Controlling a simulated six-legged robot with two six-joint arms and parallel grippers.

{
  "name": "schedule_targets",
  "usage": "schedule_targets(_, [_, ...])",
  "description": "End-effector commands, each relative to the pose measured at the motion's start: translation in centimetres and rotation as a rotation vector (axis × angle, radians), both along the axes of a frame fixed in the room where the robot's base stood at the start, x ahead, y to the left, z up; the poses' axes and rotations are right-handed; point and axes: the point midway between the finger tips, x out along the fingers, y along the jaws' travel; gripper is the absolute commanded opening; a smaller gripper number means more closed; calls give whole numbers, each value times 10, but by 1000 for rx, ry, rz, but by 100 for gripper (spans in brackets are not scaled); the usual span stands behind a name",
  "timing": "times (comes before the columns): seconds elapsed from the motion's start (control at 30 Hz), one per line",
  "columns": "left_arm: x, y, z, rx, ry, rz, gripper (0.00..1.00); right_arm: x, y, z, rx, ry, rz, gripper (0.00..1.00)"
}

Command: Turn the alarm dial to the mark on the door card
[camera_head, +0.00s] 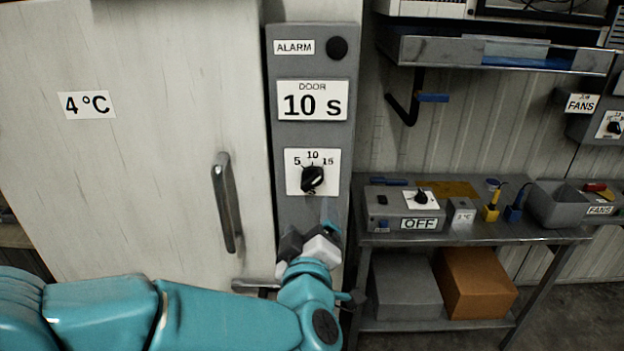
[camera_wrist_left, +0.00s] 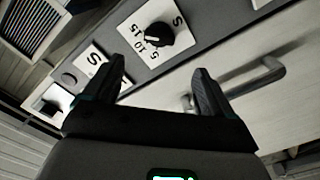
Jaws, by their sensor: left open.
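The alarm dial (camera_head: 312,179) is a black knob on a white plate marked 5, 10 and 15, with another mark below partly covered by the knob. I cannot tell exactly where its pointer sits. The door card (camera_head: 312,101) above it reads "DOOR 10 s". My left gripper (camera_head: 326,230) is below the dial, apart from it. In the left wrist view the open, empty fingers (camera_wrist_left: 154,80) point toward the panel, and the dial (camera_wrist_left: 158,36) lies beyond the gap between them. My right gripper is in neither view.
A pale door with a grey handle (camera_head: 227,203) and a "4 °C" label stands left of the panel (camera_head: 355,60). On the right, a metal bench (camera_head: 470,236) holds a control box (camera_head: 403,209) reading "OFF" and a grey bin (camera_head: 575,205). A shelf (camera_head: 490,52) hangs above.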

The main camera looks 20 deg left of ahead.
Motion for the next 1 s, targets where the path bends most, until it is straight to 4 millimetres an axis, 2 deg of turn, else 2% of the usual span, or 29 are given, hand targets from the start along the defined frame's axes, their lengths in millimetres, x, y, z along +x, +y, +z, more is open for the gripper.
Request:
schedule_targets(0.3, [77,23,3,1,2,3,85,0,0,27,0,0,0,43])
schedule_targets(0.5, [113,32,2,1,2,0,85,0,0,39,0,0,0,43])
schedule_targets(0.7, [128,36,0,0,1,-1,85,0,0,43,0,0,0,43])
schedule_targets(0.97, [129,37,0,0,0,-1,85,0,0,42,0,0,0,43])
schedule_targets(1.0, [129,37,0,0,0,-1,79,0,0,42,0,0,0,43])
